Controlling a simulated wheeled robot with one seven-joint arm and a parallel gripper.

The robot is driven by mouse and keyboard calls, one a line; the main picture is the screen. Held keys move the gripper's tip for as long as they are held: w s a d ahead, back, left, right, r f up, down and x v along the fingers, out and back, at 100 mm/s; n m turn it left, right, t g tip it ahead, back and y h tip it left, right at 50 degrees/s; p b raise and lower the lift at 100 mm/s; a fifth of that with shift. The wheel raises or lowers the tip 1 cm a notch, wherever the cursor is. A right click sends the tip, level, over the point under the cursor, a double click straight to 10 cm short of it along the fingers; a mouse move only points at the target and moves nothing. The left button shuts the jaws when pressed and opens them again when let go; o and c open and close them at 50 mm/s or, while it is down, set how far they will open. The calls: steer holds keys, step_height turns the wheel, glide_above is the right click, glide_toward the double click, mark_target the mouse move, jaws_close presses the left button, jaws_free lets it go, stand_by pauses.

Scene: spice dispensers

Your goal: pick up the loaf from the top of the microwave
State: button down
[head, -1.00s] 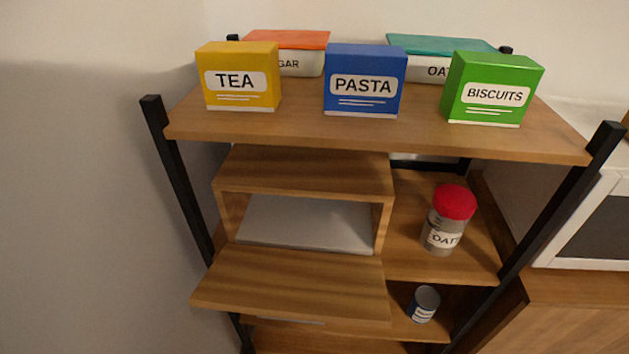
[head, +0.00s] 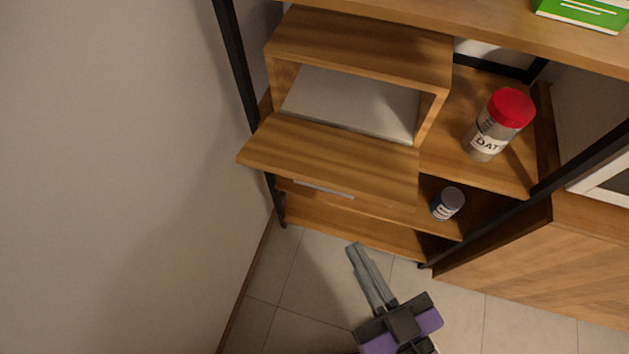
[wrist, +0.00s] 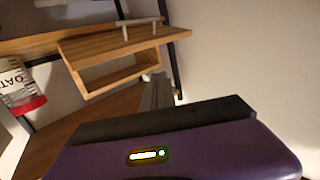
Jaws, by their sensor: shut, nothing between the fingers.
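I see no loaf in either view. A white appliance with a dark window, which looks like the microwave (head: 598,190), is cut off at the right edge of the head view; its top is out of frame. My gripper (head: 355,248) is low in front of the shelf unit, over the floor tiles. Its grey fingers are together with nothing between them. The fingers (wrist: 157,88) also show in the wrist view, pointing toward the shelf unit.
A wooden box (head: 358,45) with its flap (head: 335,158) folded down stands on the shelf. A red-lidded jar (head: 497,125) is right of it, with a small can (head: 447,203) below. A black post (head: 585,165) stands before the microwave. A wall (head: 110,170) bounds the left.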

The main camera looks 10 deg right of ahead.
steer(key=w+a+f+g+p, duration=0.1)
steer(key=w+a+g, duration=0.1)
steer(key=w+a, duration=0.5)
steer(key=w+a+g+p, duration=0.1)
steer(key=w+a+p, duration=0.15)
steer(key=a, duration=0.85)
steer(key=m+g+h, duration=0.3)
steer(key=m+h, duration=0.5)
steer(key=h, duration=0.2)
glide_toward(332, 164)
steer(key=s+a+f, duration=0.2)
steer(key=s+a, duration=0.2)
steer(key=s, duration=0.1)
steer(key=x, duration=1)
steer(key=shift+w, duration=0.25)
steer(key=shift+a+f, duration=0.1)
